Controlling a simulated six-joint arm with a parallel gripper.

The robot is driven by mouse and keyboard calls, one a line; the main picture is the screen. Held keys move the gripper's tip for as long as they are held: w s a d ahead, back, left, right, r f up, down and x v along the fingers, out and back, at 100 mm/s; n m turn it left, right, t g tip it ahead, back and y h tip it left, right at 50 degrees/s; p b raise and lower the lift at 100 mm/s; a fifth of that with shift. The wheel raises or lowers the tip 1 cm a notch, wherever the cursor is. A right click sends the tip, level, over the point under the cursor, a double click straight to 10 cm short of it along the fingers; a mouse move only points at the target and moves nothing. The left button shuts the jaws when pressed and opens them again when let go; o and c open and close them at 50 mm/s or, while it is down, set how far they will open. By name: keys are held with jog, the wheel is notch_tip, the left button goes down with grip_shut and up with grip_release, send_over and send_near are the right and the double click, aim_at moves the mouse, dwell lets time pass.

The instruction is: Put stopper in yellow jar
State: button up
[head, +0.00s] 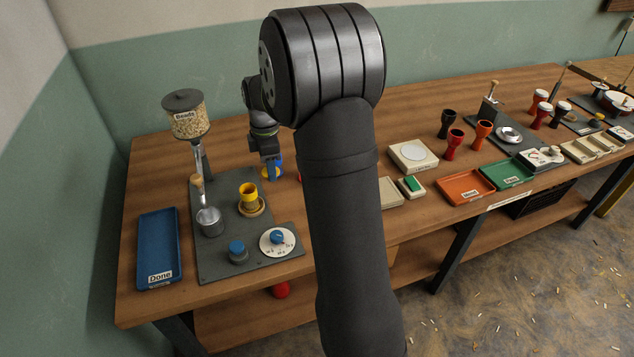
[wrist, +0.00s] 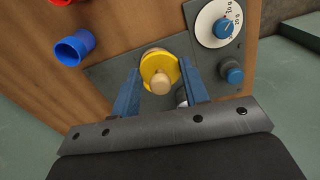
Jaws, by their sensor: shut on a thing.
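My gripper (head: 272,168) is shut on the stopper, a yellow disc with a pale wooden knob (wrist: 160,83). The stopper also shows in the head view as a bit of yellow (head: 266,173) between the blue fingers. The yellow jar (head: 249,192) stands upright on a round tan base on the dark grey plate. In the head view the gripper and stopper are behind and to the right of the jar, apart from it. In the wrist view the stopper hides most of what is beneath it.
The grey plate (head: 220,263) also bears a metal cup (head: 209,221), a bead hopper (head: 186,115), a dial (head: 277,240) and a blue knob (head: 237,249). A blue tray (head: 158,240) lies left. A blue cup (wrist: 75,48) stands beside the plate.

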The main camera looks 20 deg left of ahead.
jog(key=s+a+n, duration=0.2)
jog(key=a+n, duration=0.2)
jog(key=a, duration=0.3)
jog(key=shift+s+f, duration=0.15)
jog(key=shift+f, duration=2.65)
jog(key=shift+f, duration=0.2)
jog(key=o, duration=1.5)
jog(key=shift+r, duration=0.1)
notch_tip(320, 180, up, 7)
